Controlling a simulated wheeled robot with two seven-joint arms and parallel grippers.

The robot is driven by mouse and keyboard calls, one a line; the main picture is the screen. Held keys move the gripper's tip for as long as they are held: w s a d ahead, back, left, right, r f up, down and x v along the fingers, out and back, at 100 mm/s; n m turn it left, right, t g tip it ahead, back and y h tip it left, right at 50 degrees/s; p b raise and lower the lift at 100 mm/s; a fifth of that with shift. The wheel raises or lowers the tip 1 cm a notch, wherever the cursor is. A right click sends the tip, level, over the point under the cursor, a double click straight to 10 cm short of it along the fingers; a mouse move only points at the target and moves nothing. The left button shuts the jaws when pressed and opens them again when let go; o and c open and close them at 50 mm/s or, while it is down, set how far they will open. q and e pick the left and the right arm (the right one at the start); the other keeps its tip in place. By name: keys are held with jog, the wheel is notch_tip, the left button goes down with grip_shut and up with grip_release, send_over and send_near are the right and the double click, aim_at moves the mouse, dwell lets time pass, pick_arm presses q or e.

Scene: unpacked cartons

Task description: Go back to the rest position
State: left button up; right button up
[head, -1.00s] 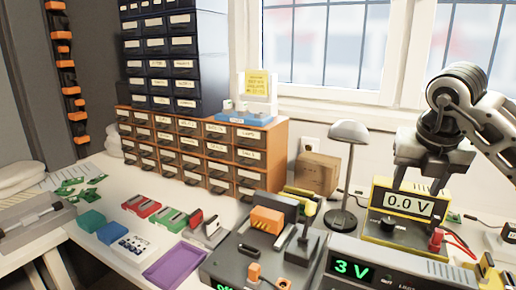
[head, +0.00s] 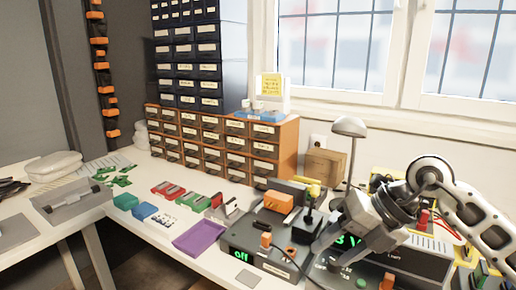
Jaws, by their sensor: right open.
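My right gripper (head: 338,250) is at the right in the head view, with its arm coming in from the right edge. It is open and empty, low in front of the power supply (head: 420,262), whose green "3 V" display it partly hides. I cannot tell whether the fingers touch the power supply. My left gripper is not in view.
A black station (head: 255,268) with a green display and an orange block stands left of the gripper. A lamp (head: 350,128) and a cardboard box (head: 323,165) are behind. A purple tray (head: 199,238) and drawer cabinets (head: 222,148) are further left.

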jog(key=s+a+r+m+t+y+p, duration=0.1)
jog(key=s+a+r+m+y, duration=0.2)
jog(key=a+y, duration=0.35)
jog(key=s+a+r+m+t+y+p, duration=0.1)
jog(key=s+a+m+y, duration=0.25)
jog(key=a+y, duration=0.3)
jog(key=w+d+f+m+t+h, duration=0.1)
jog(key=d+f+m+t+h, duration=0.35)
jog(key=m+t, duration=0.4)
jog(key=w+d+f+m+t+h, duration=0.1)
jog(key=d+f+m+t+h, duration=0.4)
jog(key=m, duration=0.6)
jog(key=s+d+f+m+g+h+p, duration=0.1)
jog(key=s+d+f+m+g+h, duration=0.2)
jog(key=s+f, duration=0.9)
notch_tip(320, 180, down, 4)
jog(key=m+g+h, duration=0.3)
jog(key=m+h, duration=0.1)
jog(key=m, duration=0.1)
jog(key=shift+s+d+g, duration=0.15)
jog(key=shift+s+g, duration=0.15)
jog(key=shift+g, duration=0.05)
